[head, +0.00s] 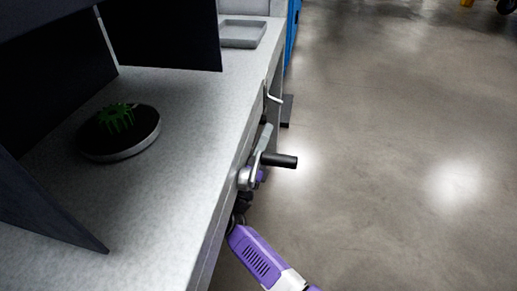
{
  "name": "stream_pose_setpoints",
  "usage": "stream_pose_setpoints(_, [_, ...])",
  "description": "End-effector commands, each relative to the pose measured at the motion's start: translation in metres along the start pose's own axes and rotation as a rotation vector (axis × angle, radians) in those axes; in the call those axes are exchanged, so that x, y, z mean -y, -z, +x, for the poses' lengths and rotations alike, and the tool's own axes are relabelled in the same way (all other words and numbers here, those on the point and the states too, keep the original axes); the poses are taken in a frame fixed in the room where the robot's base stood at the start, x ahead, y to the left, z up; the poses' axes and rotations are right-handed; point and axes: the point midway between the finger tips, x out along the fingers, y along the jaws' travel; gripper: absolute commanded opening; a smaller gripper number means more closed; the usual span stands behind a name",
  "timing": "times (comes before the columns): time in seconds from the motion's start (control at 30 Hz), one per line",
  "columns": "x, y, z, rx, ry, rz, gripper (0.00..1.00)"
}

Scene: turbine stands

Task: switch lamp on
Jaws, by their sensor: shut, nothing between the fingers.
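My purple and white arm rises from the bottom of the head view along the front edge of the bench. Its dark end, my gripper (246,197), is small and partly hidden beside a metal crank; it is shut and empty. I cannot tell whether it touches the crank or the bench edge. I cannot make out a lamp or its switch for certain. Dark panels stand on the bench around a round dark plate with a pale rim (124,154), which bears a green spiky object (117,117).
The grey bench (180,185) fills the left side. The crank has a black handle (280,160) jutting out over the floor. A pale bent handle (273,98) sits farther along the edge. A shallow grey tray (243,34) lies at the far end. The floor (400,130) at right is clear.

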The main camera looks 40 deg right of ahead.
Motion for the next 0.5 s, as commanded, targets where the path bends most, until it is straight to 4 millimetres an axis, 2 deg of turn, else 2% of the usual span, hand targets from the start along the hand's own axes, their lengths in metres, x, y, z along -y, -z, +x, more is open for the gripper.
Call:
stream_pose_setpoints(0.1, [0.001, 0.0, 0.023, -0.003, 0.003, 0.001, 0.0])
stream_pose_setpoints(0.2, [0.0, 0.001, 0.038, -0.002, 0.003, 0.0, 0.0])
stream_pose_setpoints(0.33, [0.0, 0.0, 0.052, -0.001, 0.001, 0.0, 0.0])
stream_pose_setpoints(0.5, [0.0, 0.0, 0.06, 0.0, 0.001, 0.0, 0.0])
